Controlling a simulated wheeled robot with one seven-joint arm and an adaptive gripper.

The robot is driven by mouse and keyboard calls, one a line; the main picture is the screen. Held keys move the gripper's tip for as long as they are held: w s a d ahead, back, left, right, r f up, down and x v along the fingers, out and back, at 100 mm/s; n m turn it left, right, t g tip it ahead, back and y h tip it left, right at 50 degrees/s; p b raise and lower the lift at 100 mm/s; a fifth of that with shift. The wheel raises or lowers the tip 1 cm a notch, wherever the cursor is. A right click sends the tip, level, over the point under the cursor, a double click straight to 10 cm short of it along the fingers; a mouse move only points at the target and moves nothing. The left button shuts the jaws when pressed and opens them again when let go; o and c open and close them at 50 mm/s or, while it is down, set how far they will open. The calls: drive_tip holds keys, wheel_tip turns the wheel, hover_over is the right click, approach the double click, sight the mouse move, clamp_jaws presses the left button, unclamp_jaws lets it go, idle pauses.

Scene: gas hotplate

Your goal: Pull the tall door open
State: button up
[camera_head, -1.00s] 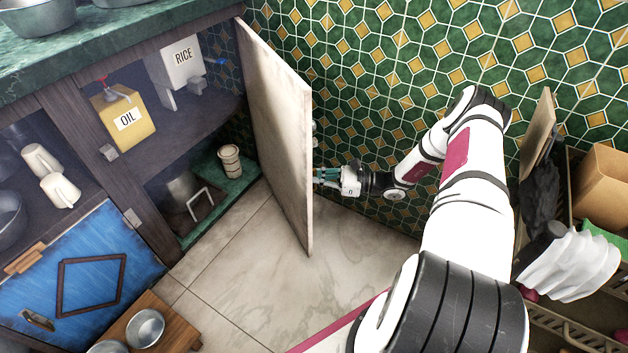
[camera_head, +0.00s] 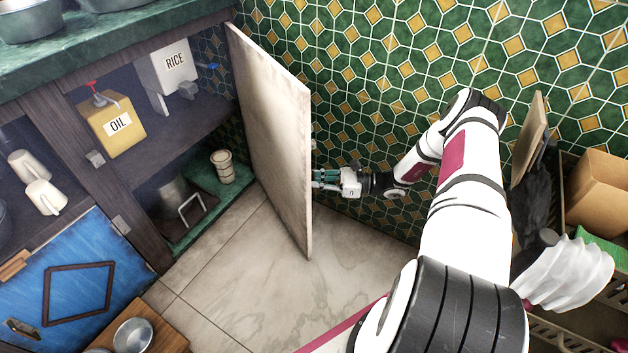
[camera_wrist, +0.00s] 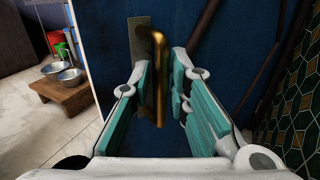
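The tall door (camera_head: 272,140) stands swung out from the cabinet in the head view, its pale inner face toward the camera. In the wrist view its outer face is dark blue (camera_wrist: 105,45) and carries a curved brass handle (camera_wrist: 159,80). My gripper (camera_wrist: 166,98) is open, with teal-padded fingers on either side of the handle. I see a gap between the right finger and the handle; whether the left finger touches it is unclear. In the head view my gripper (camera_head: 322,180) is at the door's far side, its fingertips partly hidden behind the door edge.
The open cabinet holds an oil can (camera_head: 115,125), a rice box (camera_head: 172,72) and a striped cup (camera_head: 222,166). A blue lower door (camera_head: 75,280) and a small wooden stool (camera_head: 160,335) are at left. A crate rack (camera_head: 560,335) stands at right. The tiled floor beside the door is clear.

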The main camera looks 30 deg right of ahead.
drive_tip(key=v, duration=0.7)
drive_tip(key=shift+d, duration=0.2)
drive_tip(key=shift+s, duration=0.15)
drive_tip(key=shift+c, duration=0.3)
